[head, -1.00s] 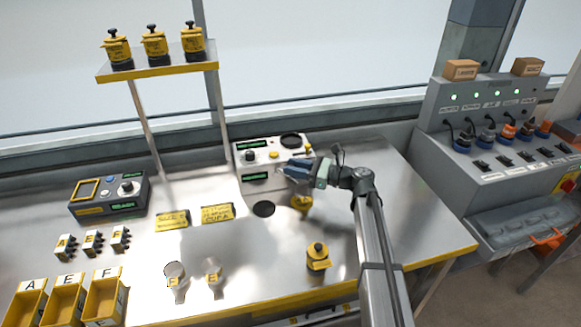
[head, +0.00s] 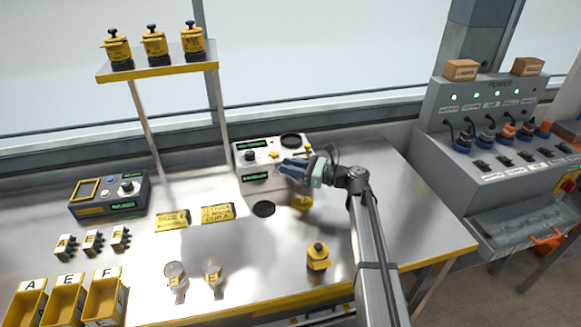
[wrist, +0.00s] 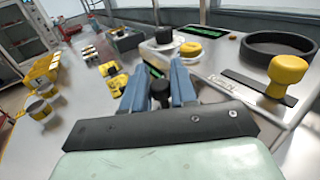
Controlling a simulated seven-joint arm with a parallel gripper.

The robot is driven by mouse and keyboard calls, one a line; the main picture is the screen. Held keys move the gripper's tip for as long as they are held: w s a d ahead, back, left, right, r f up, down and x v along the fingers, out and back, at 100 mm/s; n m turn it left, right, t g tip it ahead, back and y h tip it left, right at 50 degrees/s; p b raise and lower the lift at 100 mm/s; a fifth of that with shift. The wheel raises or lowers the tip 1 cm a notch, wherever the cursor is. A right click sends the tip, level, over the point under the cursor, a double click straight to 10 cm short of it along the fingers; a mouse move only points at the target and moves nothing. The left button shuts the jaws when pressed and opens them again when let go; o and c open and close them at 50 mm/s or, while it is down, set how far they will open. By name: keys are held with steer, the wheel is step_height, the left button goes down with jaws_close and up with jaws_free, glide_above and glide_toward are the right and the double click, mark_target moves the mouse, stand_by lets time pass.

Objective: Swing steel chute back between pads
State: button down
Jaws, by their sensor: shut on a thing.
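My gripper (head: 287,167) is at the front right of the grey seeder machine (head: 246,160). In the wrist view its two blue fingers (wrist: 158,75) stand on either side of a black knob (wrist: 160,92) and are shut on it. The steel chute cannot be told apart from the machine, and the fingers hide what is under the knob. The pads are not clearly seen. On the machine top are a black ring (wrist: 280,45), a yellow-handled lever (wrist: 288,72), a yellow button (wrist: 190,47) and a black dial (wrist: 164,36).
A yellow pot (head: 301,203) stands below my gripper, and another (head: 318,257) stands nearer the front edge. The bench's right end is clear.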

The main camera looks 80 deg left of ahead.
steer(key=shift+d, duration=0.15)
steer(key=shift+s+d+m+t+y, duration=0.15)
steer(key=shift+m+t+y, duration=0.2)
steer(key=shift+y, duration=0.1)
steer(key=shift+s+d+m+t+y, duration=0.15)
steer(key=shift+m+t+y, duration=0.1)
steer(key=shift+m+y, duration=0.15)
steer(key=shift+s+d+m+t+y, duration=0.1)
steer(key=shift+s+m+t+y, duration=0.3)
steer(key=shift+m+t+y, duration=0.9)
steer(key=shift+s+d+m+t+y, duration=0.1)
steer(key=shift+s+m+t+y, duration=0.35)
steer(key=shift+m+t+y, duration=0.85)
steer(key=shift+s+d+m+t+y, duration=0.1)
steer(key=shift+s+m+t+y, duration=0.55)
steer(key=shift+t, duration=1.25)
steer(key=shift+w+a+m, duration=0.1)
steer(key=shift+w+m, duration=0.15)
steer(key=shift+m, duration=0.05)
steer(key=c, duration=1.3)
jaws_free()
